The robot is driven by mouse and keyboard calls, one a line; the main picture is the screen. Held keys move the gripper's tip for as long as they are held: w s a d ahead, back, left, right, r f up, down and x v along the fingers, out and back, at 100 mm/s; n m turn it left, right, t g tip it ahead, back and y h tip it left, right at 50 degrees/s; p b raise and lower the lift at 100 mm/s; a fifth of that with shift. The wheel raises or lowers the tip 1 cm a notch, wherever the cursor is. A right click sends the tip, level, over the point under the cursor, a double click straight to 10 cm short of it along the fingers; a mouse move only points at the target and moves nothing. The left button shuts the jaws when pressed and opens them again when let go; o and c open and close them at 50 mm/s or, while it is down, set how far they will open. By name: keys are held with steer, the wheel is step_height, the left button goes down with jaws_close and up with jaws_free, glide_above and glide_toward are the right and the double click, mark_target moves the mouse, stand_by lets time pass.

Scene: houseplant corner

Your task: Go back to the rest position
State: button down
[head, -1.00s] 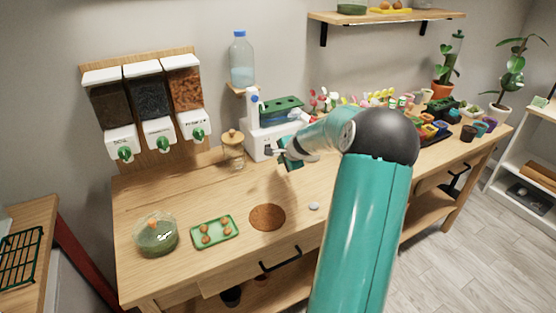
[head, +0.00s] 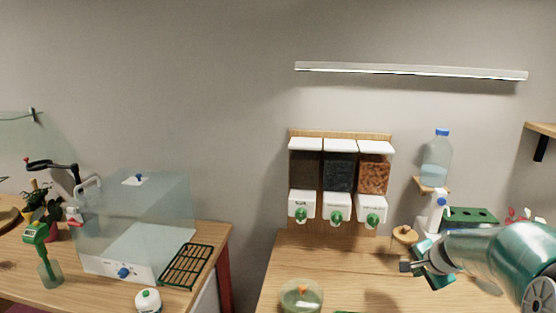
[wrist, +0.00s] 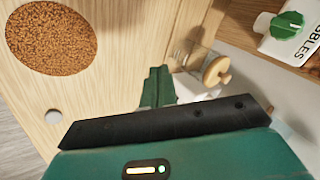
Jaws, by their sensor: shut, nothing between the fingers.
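My gripper (head: 407,267) is at the right of the head view, at the end of my teal arm, over the wooden workbench (head: 290,262). Its fingers are together with nothing between them. In the wrist view the green fingers (wrist: 157,84) point toward the bench top, close to a glass jar with a wooden lid (wrist: 217,70). The jar's lid also shows in the head view (head: 405,234), just behind the gripper. I cannot tell the exact gap between them.
A round brown mat (wrist: 50,38) and a small grey disc (wrist: 53,116) lie on the bench. Three wall dispensers (head: 340,180) hang behind. A water bottle (head: 437,160) stands on a small shelf. At left, a second table carries a clear box (head: 135,225) and a green rack (head: 187,266).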

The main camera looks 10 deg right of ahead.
steer(key=s+a+r+n, duration=0.3)
steer(key=a, duration=0.4)
steer(key=s+a+r+n+g, duration=0.1)
steer(key=s+a+r+n, duration=0.1)
steer(key=a, duration=0.4)
steer(key=s+a+r+n, duration=0.3)
steer(key=a, duration=0.4)
steer(key=s+a+r+n+y, duration=0.1)
steer(key=s+a+n, duration=0.6)
steer(key=s+a, duration=0.3)
steer(key=s, duration=0.4)
steer(key=shift+s+n, duration=0.3)
steer(key=shift+s, duration=0.05)
steer(key=shift+a, duration=0.1)
